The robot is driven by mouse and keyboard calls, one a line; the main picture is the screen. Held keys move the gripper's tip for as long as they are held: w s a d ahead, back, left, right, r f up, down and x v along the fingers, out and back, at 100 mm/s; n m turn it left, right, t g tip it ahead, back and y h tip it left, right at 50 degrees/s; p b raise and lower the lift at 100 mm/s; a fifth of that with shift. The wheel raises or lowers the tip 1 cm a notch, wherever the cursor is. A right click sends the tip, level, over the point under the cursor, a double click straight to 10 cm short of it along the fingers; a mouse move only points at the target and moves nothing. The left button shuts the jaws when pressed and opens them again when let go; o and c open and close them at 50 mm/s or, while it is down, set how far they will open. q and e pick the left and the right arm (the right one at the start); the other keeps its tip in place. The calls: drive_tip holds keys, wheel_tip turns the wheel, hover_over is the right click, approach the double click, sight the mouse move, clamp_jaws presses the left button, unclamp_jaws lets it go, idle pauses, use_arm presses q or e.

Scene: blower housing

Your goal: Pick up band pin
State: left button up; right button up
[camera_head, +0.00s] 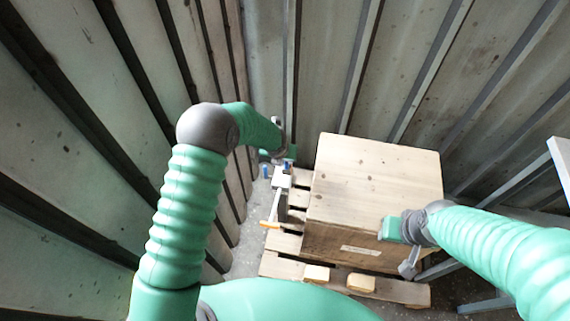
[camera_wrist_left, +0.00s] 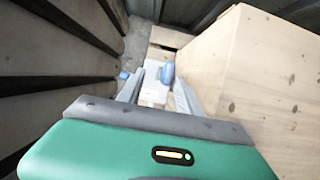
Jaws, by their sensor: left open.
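My left gripper (camera_wrist_left: 158,78) is open, its two grey fingers pointing forward in the left wrist view. A pale grey block (camera_wrist_left: 153,95) shows between the fingers, apparently with nothing clamped. A blue rounded piece (camera_wrist_left: 167,72) is by the right fingertip, and another blue piece (camera_wrist_left: 124,75) is by the left; contact is unclear. In the head view the left gripper (camera_head: 277,160) is above the pale block (camera_head: 281,181) and is partly hidden by its own arm. I cannot tell which part is the band pin. My right gripper (camera_head: 408,262) is beside the box; its jaw state is unclear.
A large wooden box (camera_head: 375,185) stands on a wooden pallet (camera_head: 285,266), close to the right of the left gripper. A grey bar with an orange end (camera_head: 270,224) extends below the pale block. Corrugated metal walls (camera_head: 90,100) stand close at left and behind.

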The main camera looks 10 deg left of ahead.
sight(287, 165)
use_arm(q)
drive_tip(key=shift+d+b+x, duration=0.2)
drive_tip(key=shift+b+x, duration=0.15)
drive_tip(key=shift+x, duration=0.9)
drive_tip(key=shift+w+d+f, duration=0.3)
drive_tip(key=shift+d+f, duration=0.1)
drive_tip(key=shift+f, duration=0.1)
drive_tip(key=shift+w+d+f, duration=0.3)
drive_tip(key=shift+d+f, duration=0.05)
drive_tip(key=shift+f, duration=0.2)
drive_tip(key=shift+w+d+f, duration=0.1)
drive_tip(key=shift+d, duration=0.1)
drive_tip(key=shift+a, duration=0.2)
drive_tip(key=shift+c, duration=0.4)
drive_tip(key=shift+a, duration=0.3)
drive_tip(key=shift+c, duration=1.2)
drive_tip(key=shift+a, duration=0.2)
drive_tip(key=c, duration=0.5)
drive_tip(key=shift+d, duration=0.1)
clamp_jaws()
drive_tip(key=shift+d, duration=0.35)
use_arm(e)
drive_tip(key=shift+s+d+f, duration=0.15)
drive_tip(key=shift+d+f, duration=0.45)
drive_tip(key=shift+d, duration=0.1)
